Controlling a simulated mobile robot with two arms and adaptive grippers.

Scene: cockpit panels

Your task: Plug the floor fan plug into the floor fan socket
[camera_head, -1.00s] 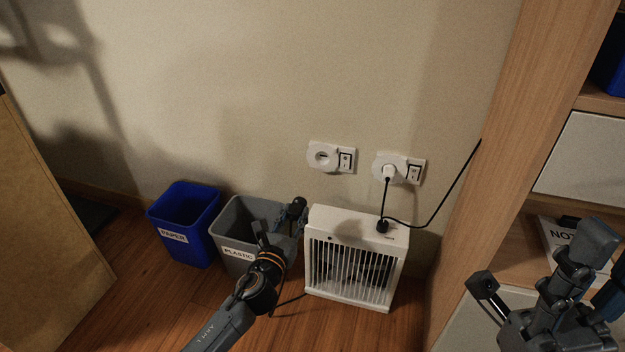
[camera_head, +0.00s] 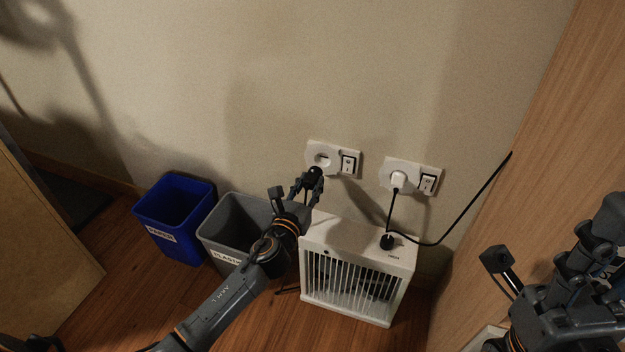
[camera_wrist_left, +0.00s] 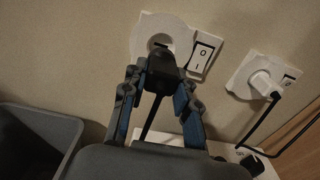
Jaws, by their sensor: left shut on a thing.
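The left wall socket (camera_head: 321,152) is a white round outlet with a rocker switch (camera_head: 348,164) on its right; it also shows in the left wrist view (camera_wrist_left: 147,32). My left gripper (camera_head: 312,182) is shut on a black plug (camera_wrist_left: 163,68), with its cable hanging down between the fingers. The plug is right in front of the socket's lower part, and the recess shows above it. I cannot tell whether they touch. The white floor fan (camera_head: 335,236) stands on the floor below. My right gripper (camera_head: 548,240) is open and empty, at the far right.
A second socket (camera_head: 390,168) holds a white plug (camera_head: 398,180) whose black cable runs to the right. A black knob (camera_head: 387,242) is on the fan's top. A blue bin (camera_head: 150,212) and a grey bin (camera_head: 212,231) stand left. A wooden panel (camera_head: 510,190) bounds the right.

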